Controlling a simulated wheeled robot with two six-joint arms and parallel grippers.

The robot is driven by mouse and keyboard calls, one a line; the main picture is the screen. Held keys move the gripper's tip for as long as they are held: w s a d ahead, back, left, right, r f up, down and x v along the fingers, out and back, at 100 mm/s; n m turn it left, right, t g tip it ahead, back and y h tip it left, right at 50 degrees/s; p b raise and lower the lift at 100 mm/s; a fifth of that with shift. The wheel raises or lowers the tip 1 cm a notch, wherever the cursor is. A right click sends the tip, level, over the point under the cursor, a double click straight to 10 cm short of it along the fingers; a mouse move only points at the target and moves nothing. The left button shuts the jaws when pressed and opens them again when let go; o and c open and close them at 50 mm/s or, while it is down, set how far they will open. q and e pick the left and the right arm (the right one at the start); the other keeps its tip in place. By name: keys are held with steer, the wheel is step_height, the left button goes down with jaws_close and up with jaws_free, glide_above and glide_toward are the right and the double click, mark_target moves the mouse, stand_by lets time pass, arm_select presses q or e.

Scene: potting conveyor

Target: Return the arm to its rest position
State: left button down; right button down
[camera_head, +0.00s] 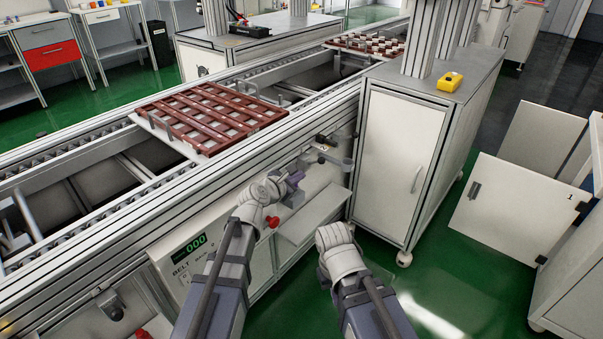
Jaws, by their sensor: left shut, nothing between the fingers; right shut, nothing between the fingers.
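My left arm (262,197) reaches up from the bottom of the head view to the front side of the conveyor. Its gripper (296,180) is a small grey and purple shape in front of the conveyor's side panel, above a light shelf. It is shut and holds nothing. My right arm (340,255) is lower and farther right, over the green floor in front of the white cabinet. Its gripper is hidden beyond the wrist. No object is seen in either hand.
The conveyor (100,227) runs diagonally, carrying a brown slatted tray (205,113). Another tray with several pots (370,42) is farther back. A red knob (272,221) sits near my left wrist. A white cabinet (395,150) with a yellow device (449,81) stands right. Green floor is free beside my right arm.

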stand_by(0.3)
arm_select(q)
steer(key=s+a+f+m+g+y, duration=0.2)
steer(key=s+a+f+m+g, duration=0.25)
steer(key=s+m, duration=0.35)
steer(key=s+a+f+m+g+y, duration=0.25)
steer(key=s+f+m, duration=0.25)
steer(key=s+m, duration=0.35)
steer(key=s+a+f+m+g+y, duration=0.2)
steer(key=s+a+f+m+g, duration=0.25)
steer(key=s+m, duration=0.35)
steer(key=s+d+m+g, duration=0.1)
steer(key=s+d+m, duration=0.4)
steer(key=d, duration=0.6)
step_height(320, 180, up, 32)
steer(key=p, duration=3.2)
steer(key=shift+s+y, duration=0.15)
steer(key=shift+y, duration=0.2)
